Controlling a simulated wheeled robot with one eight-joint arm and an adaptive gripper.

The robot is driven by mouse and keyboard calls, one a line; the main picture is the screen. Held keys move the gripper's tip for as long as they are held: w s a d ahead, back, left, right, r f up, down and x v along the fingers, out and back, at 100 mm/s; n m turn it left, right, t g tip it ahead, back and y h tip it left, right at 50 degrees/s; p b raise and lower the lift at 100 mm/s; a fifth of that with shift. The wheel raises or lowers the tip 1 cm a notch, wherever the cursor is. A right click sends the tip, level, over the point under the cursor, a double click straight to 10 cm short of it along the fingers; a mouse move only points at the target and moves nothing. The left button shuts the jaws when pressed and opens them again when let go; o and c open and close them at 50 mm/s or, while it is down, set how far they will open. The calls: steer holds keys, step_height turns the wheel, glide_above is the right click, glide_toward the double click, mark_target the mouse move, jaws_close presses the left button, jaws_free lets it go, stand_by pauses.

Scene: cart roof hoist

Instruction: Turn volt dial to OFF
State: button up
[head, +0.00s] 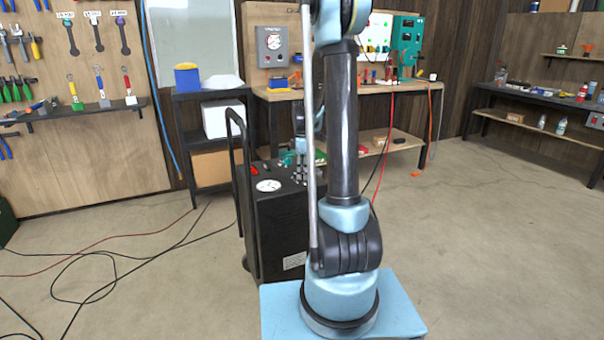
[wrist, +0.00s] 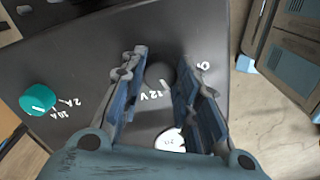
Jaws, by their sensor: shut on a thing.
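The volt dial (wrist: 158,76) is a dark round knob on the black panel in the wrist view. A short white mark on it lies close to the "12V" lettering. My gripper (wrist: 163,66) has its two blue fingers on either side of the knob, shut on it. The fingers hide part of the panel lettering. One white character shows right of the right finger; no readable OFF label shows. In the head view the dial cannot be made out, and my arm partly covers the top of the black cart (head: 275,225).
A teal dial (wrist: 37,98) marked "2A" and "10A" sits left of my fingers. A white round gauge (wrist: 170,140) shows partly beneath them. The cart has an upright handle (head: 234,125). A workbench (head: 272,95) stands behind; cables lie on the floor at left. The right floor is mostly open.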

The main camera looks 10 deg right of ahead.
steer(key=n, duration=0.5)
steer(key=shift+n, duration=0.3)
steer(key=n, duration=0.5)
steer(key=shift+w+n, duration=0.1)
steer(key=shift+n, duration=0.2)
steer(key=o, duration=1.1)
steer(key=shift+r, duration=0.1)
step_height(320, 180, up, 12)
steer(key=shift+f, duration=0.15)
